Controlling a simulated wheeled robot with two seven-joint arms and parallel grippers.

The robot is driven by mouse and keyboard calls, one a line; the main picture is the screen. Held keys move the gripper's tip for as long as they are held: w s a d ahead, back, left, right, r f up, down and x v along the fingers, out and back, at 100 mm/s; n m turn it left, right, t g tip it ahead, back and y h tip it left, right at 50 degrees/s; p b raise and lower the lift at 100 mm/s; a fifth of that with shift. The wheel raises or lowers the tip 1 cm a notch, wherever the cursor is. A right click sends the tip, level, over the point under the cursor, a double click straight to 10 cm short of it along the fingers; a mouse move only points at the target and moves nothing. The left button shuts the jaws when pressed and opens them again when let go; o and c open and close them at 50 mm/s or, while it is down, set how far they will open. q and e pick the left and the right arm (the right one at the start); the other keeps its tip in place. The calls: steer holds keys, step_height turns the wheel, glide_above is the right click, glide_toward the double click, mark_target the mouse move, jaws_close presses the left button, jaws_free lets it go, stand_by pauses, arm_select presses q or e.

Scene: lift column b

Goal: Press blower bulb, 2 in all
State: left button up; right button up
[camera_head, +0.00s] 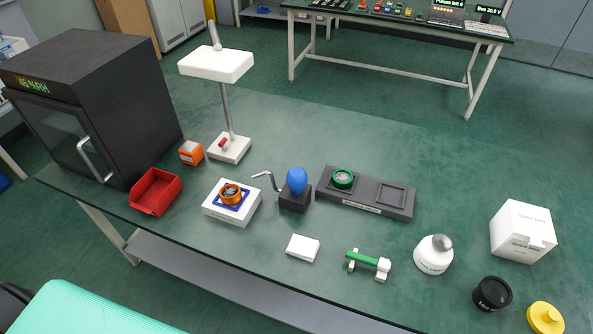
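The blower bulb (297,181) is blue and egg-shaped. It stands upright on a dark block (294,202) near the middle of the green-topped bench. A bent metal tube (266,177) reaches out to the left of it, toward a white box (220,214) with a blue square and an orange ring on top. Nothing touches the bulb from above. Neither of my grippers is in view.
A dark tray (366,206) holding a green ring is right of the bulb. A lamp (216,65), red bin (156,191) and black cabinet (87,100) stand left. A white block (302,248) and green-handled tool (368,261) lie in front.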

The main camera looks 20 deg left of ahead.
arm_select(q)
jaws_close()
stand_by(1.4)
